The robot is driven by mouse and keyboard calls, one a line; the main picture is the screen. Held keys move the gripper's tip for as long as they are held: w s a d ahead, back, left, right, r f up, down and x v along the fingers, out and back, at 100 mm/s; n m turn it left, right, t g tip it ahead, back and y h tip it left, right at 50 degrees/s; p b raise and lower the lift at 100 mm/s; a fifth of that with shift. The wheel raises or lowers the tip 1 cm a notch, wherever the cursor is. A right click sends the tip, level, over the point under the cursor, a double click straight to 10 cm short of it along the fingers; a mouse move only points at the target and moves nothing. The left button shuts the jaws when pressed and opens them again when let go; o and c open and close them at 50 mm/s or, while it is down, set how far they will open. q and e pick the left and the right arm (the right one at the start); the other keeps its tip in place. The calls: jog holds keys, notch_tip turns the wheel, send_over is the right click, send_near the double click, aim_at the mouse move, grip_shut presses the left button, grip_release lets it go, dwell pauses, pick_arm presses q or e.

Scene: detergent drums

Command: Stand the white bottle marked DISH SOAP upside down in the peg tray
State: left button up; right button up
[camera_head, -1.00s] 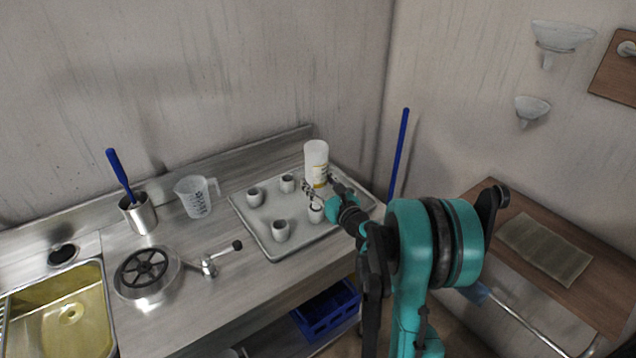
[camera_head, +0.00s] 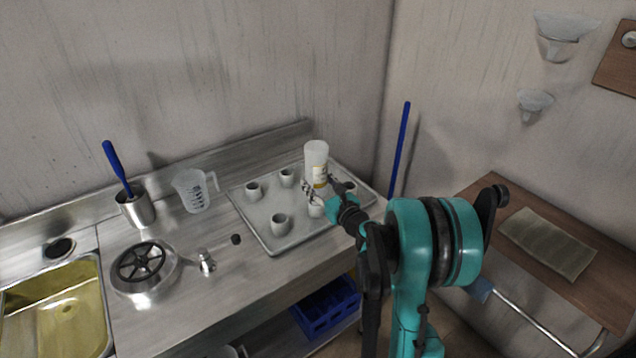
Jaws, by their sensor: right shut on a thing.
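The white bottle (camera_head: 316,158) stands upright in outline over the back right part of the grey peg tray (camera_head: 262,232), its broad plain end up. A yellowish label shows on its lower half; its lettering is too small to read. My right gripper (camera_head: 318,188) is shut on the bottle's lower part. Its lower end is partly hidden by the gripper, so I cannot tell whether it touches a peg. Several white cup-like pegs (camera_head: 280,223) stand in the tray, empty where I can see them. My left gripper is not in view.
The sink (camera_head: 60,310) is at far left. Walls close off the back and right.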

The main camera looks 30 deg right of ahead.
jog(key=shift+f+b, duration=0.65)
jog(key=shift+f, duration=0.15)
jog(key=o, duration=1.3)
jog(key=shift+c, duration=0.2)
